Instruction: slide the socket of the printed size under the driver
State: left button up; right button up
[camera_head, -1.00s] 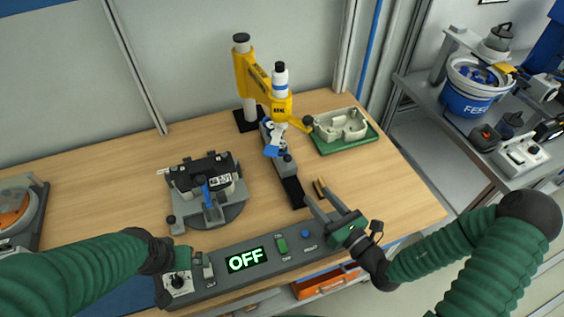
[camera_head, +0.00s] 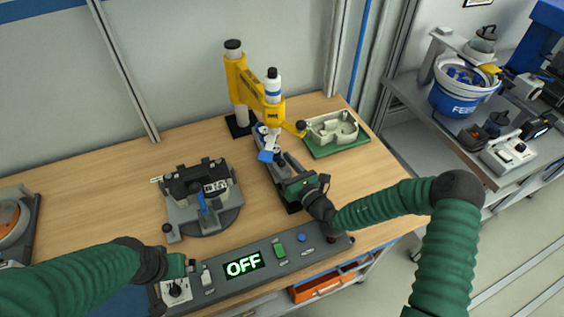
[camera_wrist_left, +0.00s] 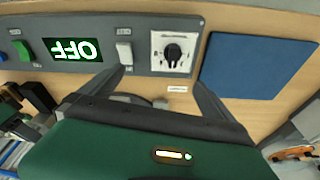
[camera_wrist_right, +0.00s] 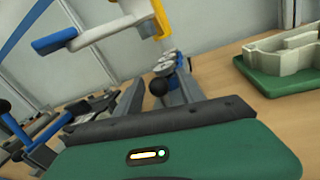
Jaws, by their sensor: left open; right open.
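The yellow driver stand (camera_head: 243,85) holds a driver (camera_head: 273,90) with a white-and-blue body over a grey slide rail (camera_head: 262,140). Small metallic round pieces, seemingly sockets (camera_wrist_right: 163,66), sit on the rail in the right wrist view. A black ball knob (camera_wrist_right: 158,87) shows nearer. My right gripper (camera_wrist_right: 160,92) is open, its fingers on either side of the knob in that view; contact cannot be told. In the head view its green body (camera_head: 303,188) covers the rail's near end. My left gripper (camera_wrist_left: 157,78) is open and empty over the control panel's left end.
A dark fixture (camera_head: 190,180) carries a printed white label (camera_head: 216,187), too small to read. The control panel (camera_head: 215,285) display reads OFF. A pale housing (camera_head: 345,127) sits on a green tray (camera_head: 340,150) at right.

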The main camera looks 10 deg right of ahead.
jog(key=shift+a, duration=0.15)
jog(key=shift+c, duration=1.4)
grip_shut()
jog(key=shift+s, duration=0.1)
